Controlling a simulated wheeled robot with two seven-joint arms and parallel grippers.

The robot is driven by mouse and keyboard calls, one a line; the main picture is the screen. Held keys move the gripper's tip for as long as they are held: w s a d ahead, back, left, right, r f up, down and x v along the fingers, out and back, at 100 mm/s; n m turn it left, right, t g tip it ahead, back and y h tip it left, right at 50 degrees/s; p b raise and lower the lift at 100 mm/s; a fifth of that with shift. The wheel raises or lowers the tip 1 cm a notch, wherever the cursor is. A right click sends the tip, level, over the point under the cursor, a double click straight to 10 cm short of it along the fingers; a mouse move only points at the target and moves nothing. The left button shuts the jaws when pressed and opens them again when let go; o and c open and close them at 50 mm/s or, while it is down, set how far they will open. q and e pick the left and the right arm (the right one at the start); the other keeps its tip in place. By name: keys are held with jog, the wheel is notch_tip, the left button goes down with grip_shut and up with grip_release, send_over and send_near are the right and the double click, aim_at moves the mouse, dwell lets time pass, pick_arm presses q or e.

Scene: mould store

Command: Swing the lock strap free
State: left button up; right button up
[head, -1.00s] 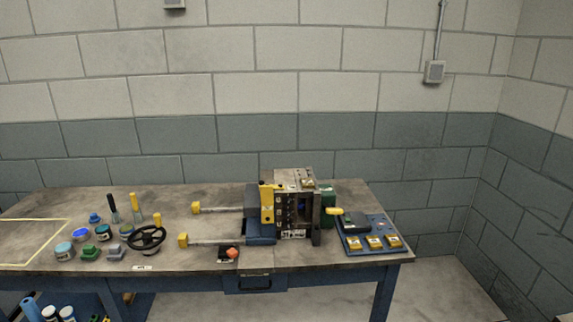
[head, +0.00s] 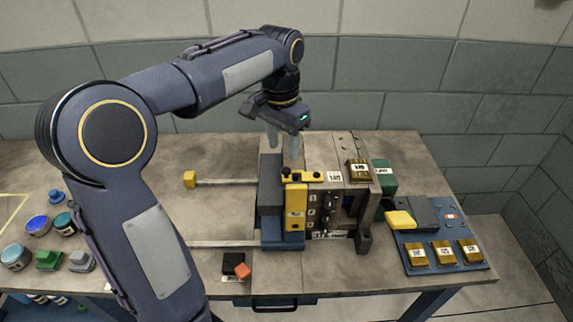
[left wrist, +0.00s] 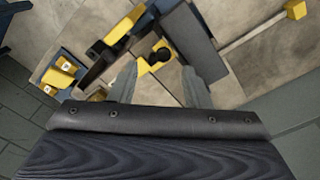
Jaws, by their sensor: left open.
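The yellow lock strap (head: 302,177) lies along the top of the block-shaped mould (head: 338,207), with dark knobs on it. In the left wrist view, the open fingers (left wrist: 160,78) frame yellow metal (left wrist: 148,42) with a black knob (left wrist: 161,54). I cannot tell whether a finger touches it. My right gripper is in neither view.
A black box with an orange knob (head: 243,270) sits at the front edge. Jars stand at the left.

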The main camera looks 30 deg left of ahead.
aim_at(286, 170)
pick_arm(q)
jog(key=shift+w+f, duration=0.15)
jog(key=shift+w, duration=0.65)
jog(key=shift+w+a+f, duration=0.1)
jog(key=shift+w+f, duration=0.05)
jog(key=shift+f, duration=0.2)
jog(key=f, duration=0.6)
jog(key=shift+s+f, duration=0.2)
jog(key=shift+f, duration=0.2)
jog(key=shift+c, duration=0.4)
grip_shut()
